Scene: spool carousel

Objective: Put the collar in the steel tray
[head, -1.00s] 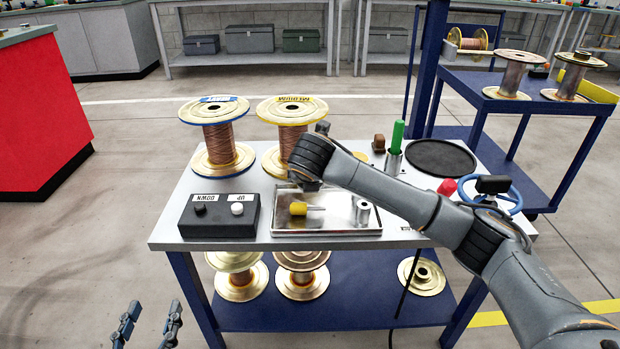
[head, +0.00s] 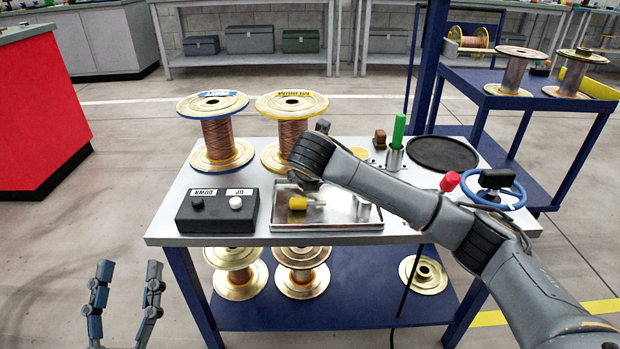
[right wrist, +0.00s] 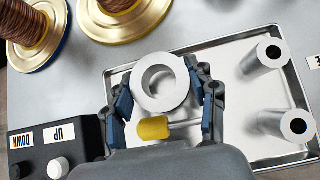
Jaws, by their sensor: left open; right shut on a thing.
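The collar (right wrist: 142,88), a thick pale metal ring, is held between the fingers of my right gripper (right wrist: 160,80) in the right wrist view. It is over the steel tray (right wrist: 230,150); whether it touches the tray floor I cannot tell. In the head view my right arm hides the collar and the fingers. The tray (head: 340,228) lies at the front of the table there. My left gripper (head: 128,272) is open and empty, low at the left, away from the table.
A black box with UP and DOWN buttons (head: 217,212) stands left of the tray. Copper wire spools (head: 219,140) stand behind. A green-handled tool in a holder (head: 397,135), a black disc (head: 442,154) and a blue handwheel (head: 492,192) are to the right.

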